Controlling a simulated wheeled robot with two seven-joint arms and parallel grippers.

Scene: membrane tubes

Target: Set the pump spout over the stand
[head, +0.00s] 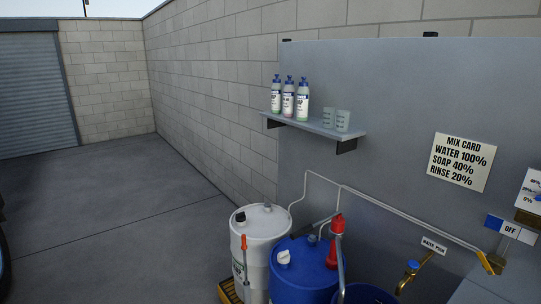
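A red hand pump (335,242) stands at the right side of a blue drum (303,280), at the bottom of the head view. A grey tube (340,265) runs down beside it; I cannot tell whether this is the spout. A dark grey bar (325,220) sits behind the red pump. I cannot make out a stand for certain. A blue bucket-like rim (365,290) shows below and right of the pump, cut off by the frame. Neither of my grippers is in view.
A white drum (262,245) with an orange-handled tool (243,243) stands left of the blue drum, on a yellow-edged base (228,291). A brass tap (410,272) is at right. A wall shelf (318,128) holds bottles and cups.

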